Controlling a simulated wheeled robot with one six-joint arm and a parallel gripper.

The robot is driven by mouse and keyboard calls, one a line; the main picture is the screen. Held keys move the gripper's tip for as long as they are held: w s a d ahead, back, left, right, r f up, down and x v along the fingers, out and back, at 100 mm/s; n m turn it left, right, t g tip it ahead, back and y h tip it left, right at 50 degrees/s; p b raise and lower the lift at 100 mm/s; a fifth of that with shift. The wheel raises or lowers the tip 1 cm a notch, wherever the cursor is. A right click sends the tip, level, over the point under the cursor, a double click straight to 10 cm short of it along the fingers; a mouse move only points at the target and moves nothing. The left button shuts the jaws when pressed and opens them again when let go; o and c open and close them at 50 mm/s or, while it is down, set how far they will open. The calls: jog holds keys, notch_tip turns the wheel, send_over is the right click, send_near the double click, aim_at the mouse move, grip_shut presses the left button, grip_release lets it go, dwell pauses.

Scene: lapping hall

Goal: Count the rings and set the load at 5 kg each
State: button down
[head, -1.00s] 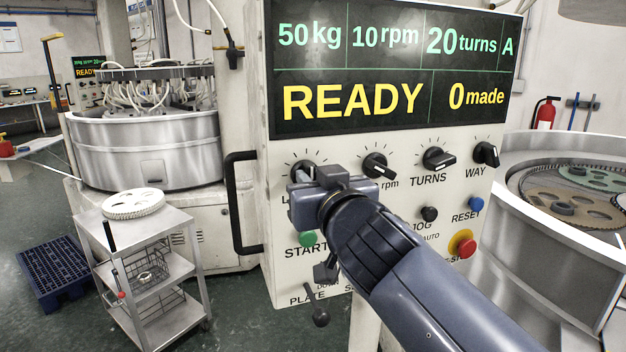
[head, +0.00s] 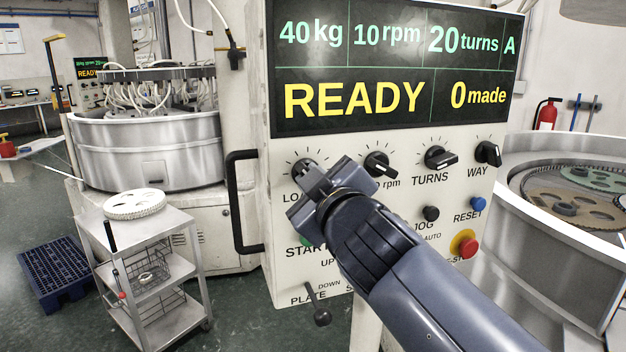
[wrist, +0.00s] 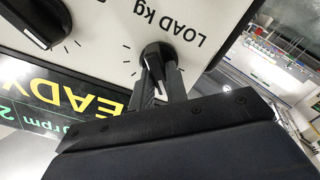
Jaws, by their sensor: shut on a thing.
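The control panel's display (head: 395,68) reads 40 kg, 10 rpm, 20 turns, A, READY and 0 made. The black LOAD kg knob (wrist: 156,55) is at the panel's upper left, beside its printed label. My gripper (wrist: 161,72) is shut on this knob, with a finger on either side of it. In the head view my gripper (head: 318,178) covers much of the knob. Toothed rings (head: 565,205) lie on the round plate of the machine at right, together with green discs; the picture's edge cuts this group off, so I cannot tell their full number.
The rpm knob (head: 379,164), TURNS knob (head: 440,158) and WAY knob (head: 487,153) sit to the right. A red stop button (head: 463,244) is below them. A black handle (head: 240,203) sticks out at the panel's left. A steel trolley (head: 165,268) stands at left.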

jog(key=shift+f+n, duration=0.1)
jog(key=shift+n, duration=1.6)
jog(key=c, duration=1.4)
grip_release()
